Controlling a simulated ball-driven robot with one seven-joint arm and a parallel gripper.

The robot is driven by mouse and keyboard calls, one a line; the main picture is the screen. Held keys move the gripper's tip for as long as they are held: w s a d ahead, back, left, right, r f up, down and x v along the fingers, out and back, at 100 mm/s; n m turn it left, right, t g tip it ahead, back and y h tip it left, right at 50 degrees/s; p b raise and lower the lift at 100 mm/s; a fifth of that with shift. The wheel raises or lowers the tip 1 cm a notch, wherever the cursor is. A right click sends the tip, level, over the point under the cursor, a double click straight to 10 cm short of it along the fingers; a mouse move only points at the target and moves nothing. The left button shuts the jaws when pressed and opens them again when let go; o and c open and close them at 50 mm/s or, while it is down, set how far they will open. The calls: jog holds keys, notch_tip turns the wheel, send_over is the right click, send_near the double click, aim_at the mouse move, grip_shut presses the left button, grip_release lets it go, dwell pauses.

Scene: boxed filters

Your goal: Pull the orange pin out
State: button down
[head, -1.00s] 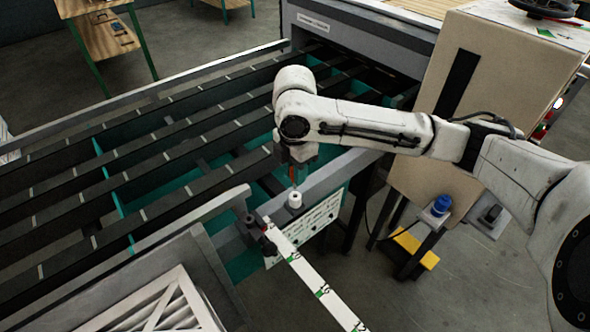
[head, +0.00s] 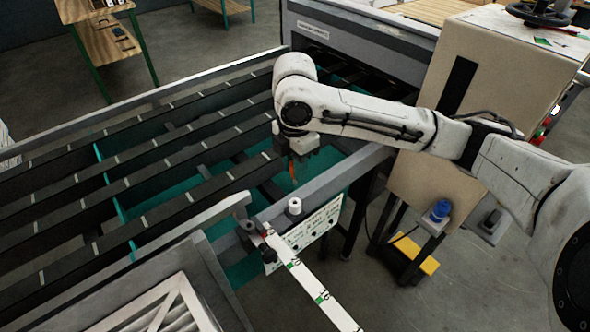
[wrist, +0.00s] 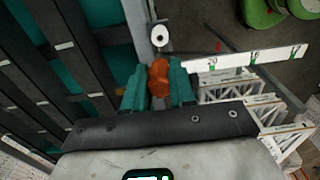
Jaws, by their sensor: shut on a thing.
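The orange pin (wrist: 159,78) is held between the two teal fingers of my gripper (wrist: 158,88) in the wrist view. In the head view my gripper (head: 293,155) hangs over the conveyor's edge, and the thin orange pin (head: 292,170) points down from it. The white round holder (head: 294,207) stands on the grey rail below the pin, with a visible gap between them. In the wrist view the holder (wrist: 160,36) shows a dark hole in its top, with nothing in it. The fingertips are partly hidden in the head view.
A white numbered strip (head: 310,283) sticks out from the rail toward the front. Dark conveyor slats (head: 150,185) lie left and behind. A tan cabinet (head: 420,190) stands right, with a blue button (head: 440,210) beside it. Boxed filters (head: 165,308) are at lower left.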

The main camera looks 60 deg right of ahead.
jog(key=shift+r, duration=2.6)
